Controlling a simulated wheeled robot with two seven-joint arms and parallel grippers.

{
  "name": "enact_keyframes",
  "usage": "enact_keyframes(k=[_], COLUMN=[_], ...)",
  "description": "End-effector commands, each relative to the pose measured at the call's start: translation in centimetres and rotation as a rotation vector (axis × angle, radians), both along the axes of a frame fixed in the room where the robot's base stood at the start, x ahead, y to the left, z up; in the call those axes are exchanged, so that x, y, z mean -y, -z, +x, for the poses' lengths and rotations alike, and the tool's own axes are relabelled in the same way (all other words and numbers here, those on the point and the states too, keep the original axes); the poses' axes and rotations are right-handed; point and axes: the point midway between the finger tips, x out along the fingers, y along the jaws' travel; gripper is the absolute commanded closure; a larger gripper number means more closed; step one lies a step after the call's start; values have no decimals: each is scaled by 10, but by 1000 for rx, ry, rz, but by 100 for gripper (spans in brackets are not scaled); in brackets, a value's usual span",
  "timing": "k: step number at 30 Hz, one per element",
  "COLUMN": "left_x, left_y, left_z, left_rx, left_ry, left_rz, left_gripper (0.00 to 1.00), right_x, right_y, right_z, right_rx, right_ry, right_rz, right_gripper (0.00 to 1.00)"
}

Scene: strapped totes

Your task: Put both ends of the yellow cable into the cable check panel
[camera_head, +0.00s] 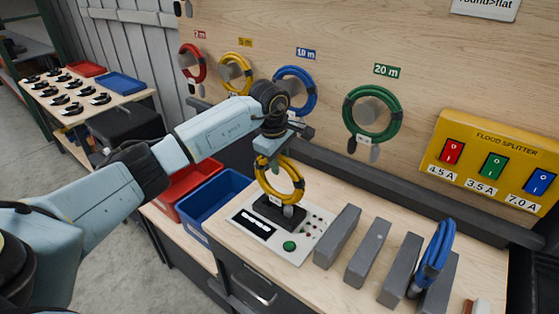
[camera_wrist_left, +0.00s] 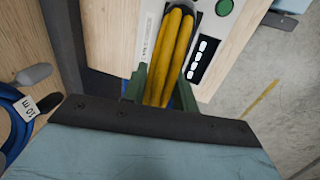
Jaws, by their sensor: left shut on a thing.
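The yellow cable (camera_head: 281,182) is a coil hanging upright from my left gripper (camera_head: 276,152), which is shut on its top. It also shows between the green fingers in the left wrist view (camera_wrist_left: 172,58). The cable check panel (camera_head: 301,256) is a pale plate with a black block, a black display, a green button and small lights. It lies on the bench directly below the coil. The coil's lower part is at the black block, with a grey plug end (camera_head: 288,210) beside it. I cannot tell whether either end is seated. My right gripper is out of view.
Several grey upright blocks (camera_head: 368,252) stand right of the panel, with a blue coil (camera_head: 436,255) among them. Red, yellow (camera_head: 235,73), blue and green (camera_head: 370,131) coils hang on the back board. A yellow splitter box (camera_head: 480,140) is at right. Blue (camera_head: 205,205) and red bins stand left.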

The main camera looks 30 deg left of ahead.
Motion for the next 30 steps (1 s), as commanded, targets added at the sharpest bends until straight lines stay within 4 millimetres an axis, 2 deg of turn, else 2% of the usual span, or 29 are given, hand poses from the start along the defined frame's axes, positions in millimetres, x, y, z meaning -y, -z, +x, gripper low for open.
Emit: enact_keyframes(k=[1, 6, 13, 17, 20, 30], left_x=[0, 0, 0, 0, -1, -2], left_y=[-2, -2, 1, -5, -18, -93], left_z=[1, 1, -1, -1, -3, -17], left_rx=[5, 4, -3, 0, 3, 7], left_ry=[-1, -1, 0, 1, 0, -1], left_rz=[-2, -1, 0, 0, 1, -1], left_gripper=[68, 46, 46, 46, 46, 46], right_x=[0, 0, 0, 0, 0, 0], right_y=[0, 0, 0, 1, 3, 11], right_z=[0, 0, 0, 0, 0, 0], right_rx=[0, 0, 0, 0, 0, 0], right_ry=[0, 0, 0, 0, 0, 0], right_rz=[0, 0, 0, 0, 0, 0], right_gripper=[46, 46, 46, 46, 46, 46])
